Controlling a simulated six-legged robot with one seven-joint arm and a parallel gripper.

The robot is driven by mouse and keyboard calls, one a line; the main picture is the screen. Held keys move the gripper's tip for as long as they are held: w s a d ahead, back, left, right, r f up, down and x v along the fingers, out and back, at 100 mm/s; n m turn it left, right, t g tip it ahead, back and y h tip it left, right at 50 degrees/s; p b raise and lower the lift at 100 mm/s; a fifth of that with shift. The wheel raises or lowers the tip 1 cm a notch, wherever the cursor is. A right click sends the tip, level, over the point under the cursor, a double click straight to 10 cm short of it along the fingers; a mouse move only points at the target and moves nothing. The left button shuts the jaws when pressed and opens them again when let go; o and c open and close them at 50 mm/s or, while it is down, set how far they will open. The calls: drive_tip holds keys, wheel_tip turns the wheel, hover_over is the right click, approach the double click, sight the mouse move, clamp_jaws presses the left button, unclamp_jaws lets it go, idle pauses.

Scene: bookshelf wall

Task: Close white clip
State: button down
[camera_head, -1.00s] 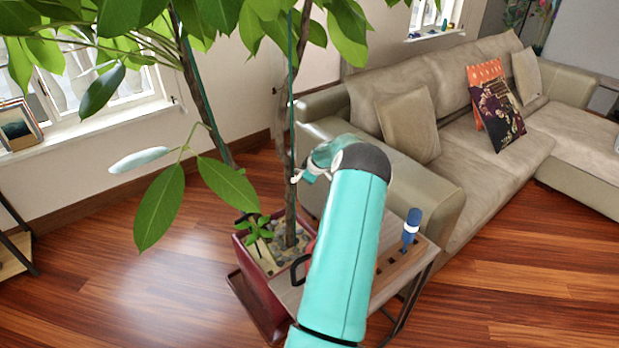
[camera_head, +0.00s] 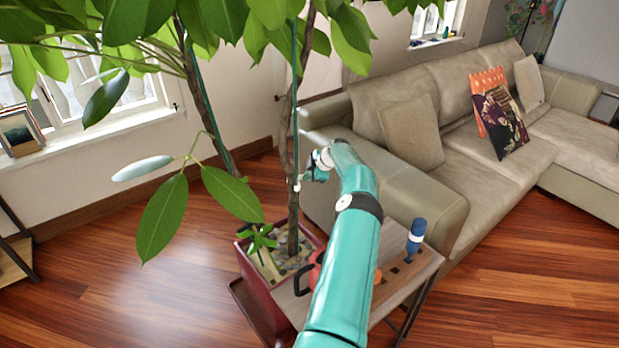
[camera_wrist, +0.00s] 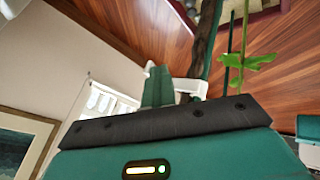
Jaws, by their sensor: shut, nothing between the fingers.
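The white clip (camera_head: 297,185) is a small white piece at the thin plant trunk in the head view. It is too small there to tell whether it is open or closed. My gripper (camera_head: 316,168) is just right of the trunk, close to the clip. In the wrist view my gripper (camera_wrist: 158,86) shows teal fingers together, with nothing seen held. White pieces (camera_wrist: 190,87) show beside the fingers, close to the trunk. I cannot tell whether they belong to the clip.
The trunk (camera_head: 292,130) and a green stake rise from a red planter (camera_head: 258,290). A small table (camera_head: 424,264) with a blue bottle (camera_head: 416,236) stands beside it. A sofa (camera_head: 455,135) is behind. Large leaves (camera_head: 232,194) hang to the left.

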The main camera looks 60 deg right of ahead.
drive_tip(key=shift+w+d+r, duration=0.2)
drive_tip(key=shift+w+d, duration=0.1)
drive_tip(key=shift+w, duration=0.3)
drive_tip(key=shift+w+d, duration=0.1)
idle(0.5)
drive_tip(key=shift+w+a, duration=0.2)
drive_tip(key=shift+a, duration=0.45)
drive_tip(key=shift+a+f, duration=0.1)
drive_tip(key=shift+a, duration=0.2)
drive_tip(key=shift+a, duration=0.1)
